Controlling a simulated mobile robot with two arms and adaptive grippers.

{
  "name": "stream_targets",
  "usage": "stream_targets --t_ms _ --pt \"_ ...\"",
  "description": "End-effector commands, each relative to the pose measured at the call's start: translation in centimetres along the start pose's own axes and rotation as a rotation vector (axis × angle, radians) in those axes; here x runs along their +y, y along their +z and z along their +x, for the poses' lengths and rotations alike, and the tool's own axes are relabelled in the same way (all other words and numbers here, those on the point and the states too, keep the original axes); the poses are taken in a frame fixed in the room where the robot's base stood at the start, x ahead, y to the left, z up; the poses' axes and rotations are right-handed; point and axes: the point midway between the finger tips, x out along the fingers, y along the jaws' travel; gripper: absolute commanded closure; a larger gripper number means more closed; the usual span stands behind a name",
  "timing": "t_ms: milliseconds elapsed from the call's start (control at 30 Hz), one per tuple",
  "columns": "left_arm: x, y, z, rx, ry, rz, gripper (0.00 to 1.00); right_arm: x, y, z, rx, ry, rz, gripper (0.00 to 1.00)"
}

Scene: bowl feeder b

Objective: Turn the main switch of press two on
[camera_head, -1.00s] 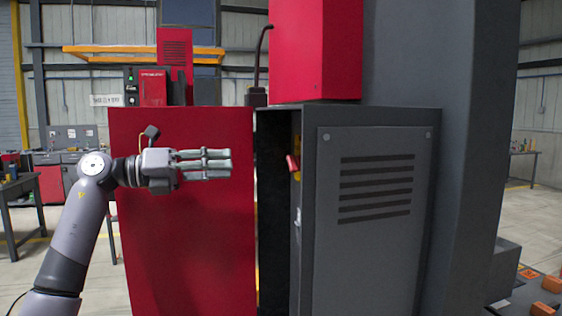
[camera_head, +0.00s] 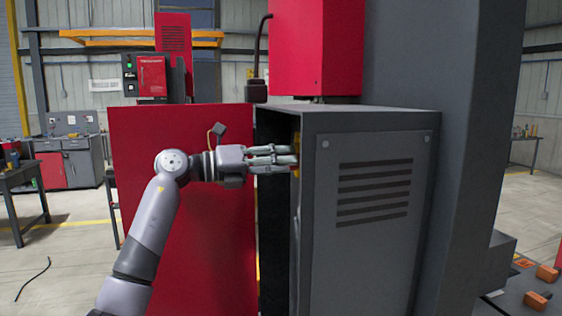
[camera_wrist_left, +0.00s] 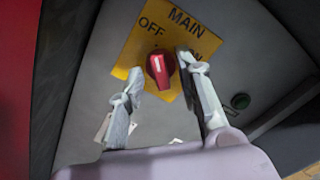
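The main switch is a red rotary knob (camera_wrist_left: 160,68) with a white line, on a yellow plate (camera_wrist_left: 128,56) lettered OFF, MAIN and a partly hidden word ending in N. The white line points roughly towards OFF. The left gripper (camera_wrist_left: 160,66) is open, one finger on each side of the knob; whether either finger touches it I cannot tell. In the head view the left gripper (camera_head: 290,159) reaches into the grey cabinet (camera_head: 375,240) from the left. There its fingers hide the knob, and only a bit of yellow plate shows. The right gripper is out of view.
A red panel (camera_head: 180,250) stands left of the cabinet's dark opening, behind my left arm. Another machine with a red box (camera_head: 152,77) stands behind. A workbench (camera_head: 20,185) is at far left.

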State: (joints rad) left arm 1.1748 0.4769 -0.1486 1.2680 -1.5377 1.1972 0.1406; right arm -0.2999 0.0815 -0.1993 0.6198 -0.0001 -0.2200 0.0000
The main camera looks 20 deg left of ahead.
Motion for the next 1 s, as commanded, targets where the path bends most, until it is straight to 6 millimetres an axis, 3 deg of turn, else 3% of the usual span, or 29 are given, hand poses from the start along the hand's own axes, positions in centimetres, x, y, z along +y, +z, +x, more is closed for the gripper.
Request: stream_targets --t_ms 67,533,1000 --pt "-0.01 -0.01 -0.01 0.000 0.000 0.000 0.69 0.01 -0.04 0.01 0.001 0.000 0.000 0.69" --pt "-0.02 -0.01 -0.04 0.000 -0.001 0.000 1.00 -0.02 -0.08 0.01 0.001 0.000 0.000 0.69" --pt "0.03 -0.02 -0.06 0.000 0.000 0.019 1.00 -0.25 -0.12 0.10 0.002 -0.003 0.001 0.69"
